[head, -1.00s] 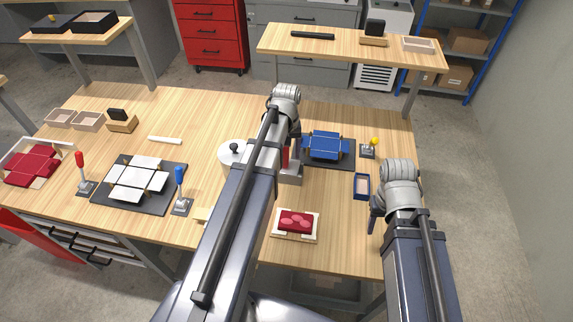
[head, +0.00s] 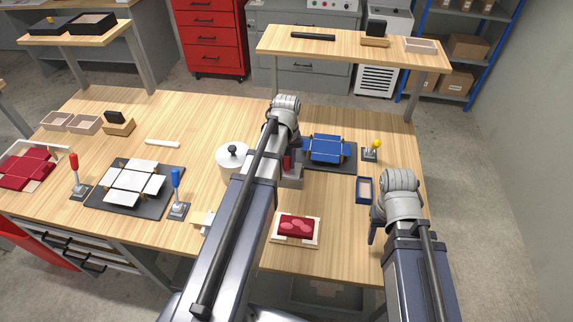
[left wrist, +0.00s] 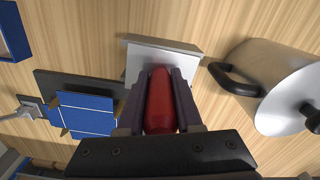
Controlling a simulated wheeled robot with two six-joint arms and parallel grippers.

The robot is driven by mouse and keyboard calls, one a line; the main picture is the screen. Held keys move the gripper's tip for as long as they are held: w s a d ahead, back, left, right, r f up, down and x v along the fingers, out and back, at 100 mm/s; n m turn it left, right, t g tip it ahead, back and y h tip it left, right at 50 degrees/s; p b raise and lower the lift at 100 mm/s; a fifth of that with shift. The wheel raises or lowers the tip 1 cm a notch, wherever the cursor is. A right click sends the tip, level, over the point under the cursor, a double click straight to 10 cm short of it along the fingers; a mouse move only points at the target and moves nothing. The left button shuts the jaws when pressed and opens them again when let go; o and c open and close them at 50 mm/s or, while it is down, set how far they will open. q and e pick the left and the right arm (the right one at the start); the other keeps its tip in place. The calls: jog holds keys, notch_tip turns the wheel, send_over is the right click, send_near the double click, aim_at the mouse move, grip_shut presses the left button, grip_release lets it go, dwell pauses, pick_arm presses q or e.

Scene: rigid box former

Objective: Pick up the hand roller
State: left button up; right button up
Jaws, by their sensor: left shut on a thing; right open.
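The hand roller's red handle (left wrist: 160,102) stands between the dark fingers of my left gripper (left wrist: 159,85), which is shut on it. Its lower part meets a grey metal holder (left wrist: 165,52); whether it is clear of the holder I cannot tell. In the head view a little of the red handle (head: 287,163) shows beside my left arm, above the grey holder (head: 292,180). My left arm hides most of that gripper there. My right gripper (head: 373,226) hangs open and empty over the table's right front edge.
A metal pot with a black knob (head: 232,160) stands left of the holder. A blue box blank (head: 327,149) lies on a dark plate to the right, beside a yellow-knobbed lever (head: 371,150).

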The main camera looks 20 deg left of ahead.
pick_arm(q)
grip_shut()
jog(key=shift+r, duration=0.1)
pick_arm(e)
jog(key=shift+r, duration=0.1)
